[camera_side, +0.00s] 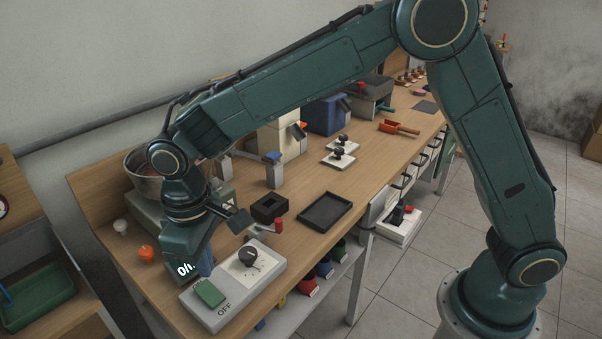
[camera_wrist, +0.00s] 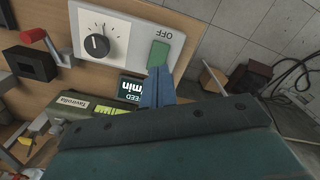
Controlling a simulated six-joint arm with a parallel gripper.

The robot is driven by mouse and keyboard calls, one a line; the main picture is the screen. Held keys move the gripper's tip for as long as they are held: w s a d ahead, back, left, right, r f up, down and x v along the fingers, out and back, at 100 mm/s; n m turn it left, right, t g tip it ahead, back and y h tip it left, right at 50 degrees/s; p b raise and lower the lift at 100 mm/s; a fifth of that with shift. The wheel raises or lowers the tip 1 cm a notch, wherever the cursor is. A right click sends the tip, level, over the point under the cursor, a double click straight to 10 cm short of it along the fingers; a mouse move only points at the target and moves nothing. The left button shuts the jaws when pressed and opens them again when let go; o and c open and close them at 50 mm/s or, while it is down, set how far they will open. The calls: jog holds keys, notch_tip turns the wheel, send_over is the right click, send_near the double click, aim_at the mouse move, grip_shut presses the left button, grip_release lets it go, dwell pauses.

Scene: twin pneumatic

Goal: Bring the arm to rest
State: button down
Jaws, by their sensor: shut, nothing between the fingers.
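My gripper (camera_side: 205,263) hangs at the near left end of the bench, just beside the pale control box (camera_side: 262,277). Its blue fingers are closed together and empty in the wrist view (camera_wrist: 158,88). The control box carries a black dial (camera_side: 247,257), a green button (camera_side: 210,293) and the word OFF; it also shows in the wrist view (camera_wrist: 128,58). I cannot tell whether the fingertips touch anything.
A black tray (camera_side: 325,211), a black block with an opening (camera_side: 269,207) and a red-handled crank (camera_side: 278,225) stand near the control box. A metal pot (camera_side: 140,165) and an orange fruit (camera_side: 147,252) are at the left. The bench front edge borders open tiled floor (camera_side: 400,280).

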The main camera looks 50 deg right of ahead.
jog(key=shift+r, duration=0.1)
jog(key=s+d+r+m+t, duration=0.1)
jog(key=s+d+r, duration=0.2)
jog(key=d+r, duration=0.45)
jog(key=s+d+r+m+t, duration=0.1)
jog(key=s+d+r+m, duration=0.1)
jog(key=s+d+r, duration=0.5)
jog(key=s+d+m+t, duration=0.3)
jog(key=s+d, duration=0.9)
jog(key=d, duration=0.1)
jog(key=shift+f+t, duration=0.25)
jog(key=shift+t, duration=0.05)
